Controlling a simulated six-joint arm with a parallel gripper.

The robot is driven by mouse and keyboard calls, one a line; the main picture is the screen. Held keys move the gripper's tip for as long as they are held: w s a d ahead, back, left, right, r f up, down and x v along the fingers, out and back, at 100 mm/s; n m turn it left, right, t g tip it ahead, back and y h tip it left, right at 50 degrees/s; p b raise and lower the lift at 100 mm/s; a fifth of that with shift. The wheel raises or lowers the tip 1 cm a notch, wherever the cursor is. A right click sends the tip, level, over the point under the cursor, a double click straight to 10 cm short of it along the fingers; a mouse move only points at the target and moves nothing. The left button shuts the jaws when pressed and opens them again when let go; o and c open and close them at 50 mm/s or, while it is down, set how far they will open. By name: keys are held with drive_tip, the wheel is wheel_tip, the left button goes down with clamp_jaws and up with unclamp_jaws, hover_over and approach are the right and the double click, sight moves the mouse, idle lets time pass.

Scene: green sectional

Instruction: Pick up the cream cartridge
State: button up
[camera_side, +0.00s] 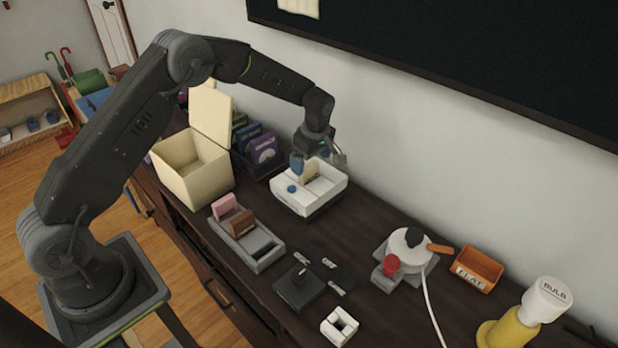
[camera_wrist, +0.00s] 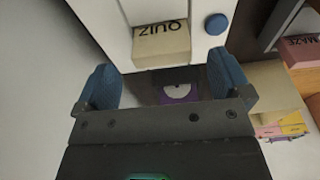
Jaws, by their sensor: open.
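The cream cartridge (camera_side: 310,172) stands in the top of a white console (camera_side: 325,191) with a blue button. In the wrist view the cream cartridge (camera_wrist: 162,45) shows dark lettering that reads "QUIZ", and its lower part is hidden in the white console (camera_wrist: 117,45). My gripper (camera_side: 318,162) is over the console, close to the cartridge. In the wrist view my gripper (camera_wrist: 165,85) has its two blue fingers spread wide. Nothing is held between them. The cartridge lies just beyond the fingertips in that view, roughly centred between them.
A dark rack with purple and blue cartridges (camera_side: 264,150) stands left of the console, beside an open cream box (camera_side: 190,172). A grey tray (camera_side: 263,248) with pink and brown cartridges is in front. The wall is close behind. An orange bin (camera_side: 478,270) is at right.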

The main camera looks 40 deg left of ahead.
sight(309, 166)
drive_tip(key=f, duration=0.4)
drive_tip(key=shift+a, duration=0.3)
drive_tip(key=shift+r, duration=0.1)
drive_tip(key=shift+c, duration=0.3)
drive_tip(key=c, duration=1)
drive_tip(key=shift+r, duration=0.15)
